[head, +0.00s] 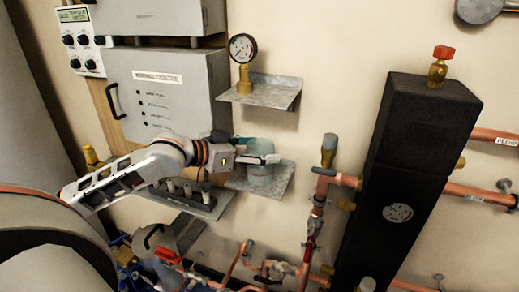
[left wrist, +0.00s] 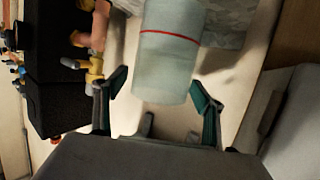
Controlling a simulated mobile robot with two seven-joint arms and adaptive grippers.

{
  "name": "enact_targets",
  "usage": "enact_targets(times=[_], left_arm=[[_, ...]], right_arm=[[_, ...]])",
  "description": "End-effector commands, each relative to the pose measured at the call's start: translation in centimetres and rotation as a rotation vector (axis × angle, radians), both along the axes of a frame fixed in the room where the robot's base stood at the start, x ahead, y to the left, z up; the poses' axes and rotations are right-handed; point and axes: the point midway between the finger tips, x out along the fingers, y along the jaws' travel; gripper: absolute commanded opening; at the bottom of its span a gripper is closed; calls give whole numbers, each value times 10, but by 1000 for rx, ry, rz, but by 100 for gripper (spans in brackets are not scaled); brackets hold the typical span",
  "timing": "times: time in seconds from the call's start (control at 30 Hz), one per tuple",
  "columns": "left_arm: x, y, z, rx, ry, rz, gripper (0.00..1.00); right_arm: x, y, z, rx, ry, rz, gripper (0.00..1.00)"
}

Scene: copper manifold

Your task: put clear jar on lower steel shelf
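The clear jar (head: 261,174), a pale translucent cylinder, appears to stand upright on the lower steel shelf (head: 280,181). In the left wrist view the jar (left wrist: 166,50) shows a red line around it, with the mottled shelf (left wrist: 222,24) beside it. My left gripper (head: 258,149) is at the jar's upper part in the head view. In the left wrist view its two fingers (left wrist: 160,82) are spread to either side of the jar's near end, with gaps visible. The jar's contact with the shelf is partly hidden. My right gripper is in neither view.
An upper steel shelf (head: 262,92) holds a pressure gauge (head: 243,55) above the jar. A grey cabinet (head: 165,90) is to the left. Copper pipes (head: 318,200) and a tall black block (head: 412,165) stand to the right. Another small shelf (head: 190,200) lies below my left arm.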

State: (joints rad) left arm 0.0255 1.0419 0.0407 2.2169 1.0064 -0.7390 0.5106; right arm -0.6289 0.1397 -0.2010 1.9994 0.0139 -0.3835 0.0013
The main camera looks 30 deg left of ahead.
Motion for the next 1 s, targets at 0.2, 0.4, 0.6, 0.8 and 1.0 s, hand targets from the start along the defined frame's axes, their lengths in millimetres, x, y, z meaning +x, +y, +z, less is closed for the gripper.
enact_targets(times=[0.2,0.4,0.6,0.8,1.0], left_arm=[[0,0,0,0,0,0,69],[-4,2,4,0,0,1,69],[-20,8,8,1,2,1,69],[-36,13,14,-2,2,0,69],[-53,19,19,0,2,-1,69]], right_arm=[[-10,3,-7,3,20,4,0],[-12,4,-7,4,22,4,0],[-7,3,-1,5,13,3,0],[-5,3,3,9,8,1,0],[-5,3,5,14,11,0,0]])
